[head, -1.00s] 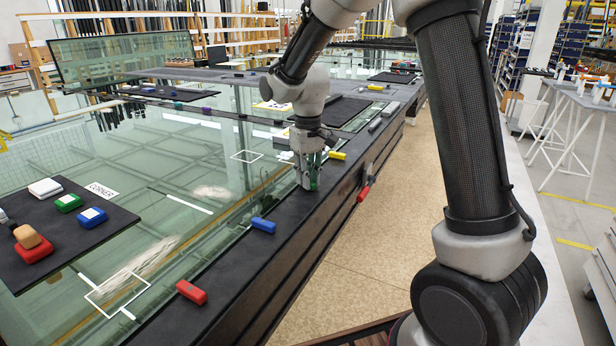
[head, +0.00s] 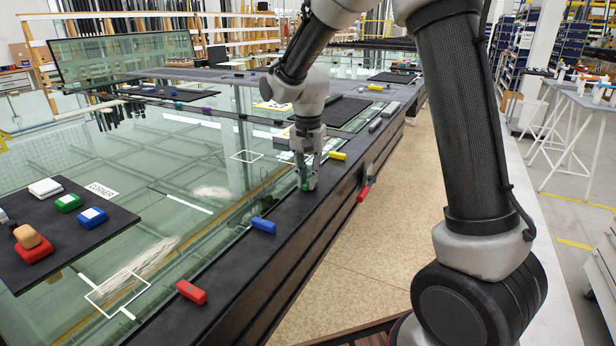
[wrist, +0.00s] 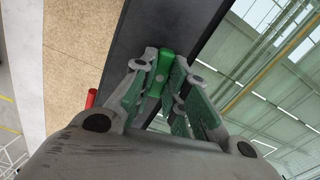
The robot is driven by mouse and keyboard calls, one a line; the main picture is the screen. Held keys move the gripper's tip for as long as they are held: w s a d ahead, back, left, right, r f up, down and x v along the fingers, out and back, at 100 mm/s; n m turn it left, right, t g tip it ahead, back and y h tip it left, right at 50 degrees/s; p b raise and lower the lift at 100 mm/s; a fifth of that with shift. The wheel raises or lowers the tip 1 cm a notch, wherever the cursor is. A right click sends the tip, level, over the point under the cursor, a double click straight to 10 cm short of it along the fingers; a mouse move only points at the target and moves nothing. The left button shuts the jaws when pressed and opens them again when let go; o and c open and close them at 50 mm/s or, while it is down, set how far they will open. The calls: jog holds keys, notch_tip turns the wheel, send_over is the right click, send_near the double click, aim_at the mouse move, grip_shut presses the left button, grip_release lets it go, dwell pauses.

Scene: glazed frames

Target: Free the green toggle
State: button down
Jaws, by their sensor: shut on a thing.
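The green toggle (head: 305,184) stands on the dark frame edge along the glass, between the blue toggle and the yellow toggle. My gripper (head: 305,187) points down over it with its fingers on either side. In the wrist view my gripper (wrist: 161,80) is shut on the green toggle (wrist: 161,72), which lies between the fingertips over the dark rail. The fingers hide part of the toggle in the head view, and I cannot tell whether it still touches the frame.
A blue toggle (head: 263,224), a red toggle (head: 191,291) and a yellow toggle (head: 337,155) sit along the same dark rail (head: 240,262). A red handle (head: 363,193) sticks out from the frame's side. Left, a dark mat (head: 122,222) holds several coloured blocks.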

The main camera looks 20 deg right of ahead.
jog(key=shift+m, duration=1.1)
jog(key=c, duration=1.4)
grip_release()
jog(key=shift+r, duration=0.1)
notch_tip(320, 180, up, 12)
jog(key=shift+f, duration=0.1)
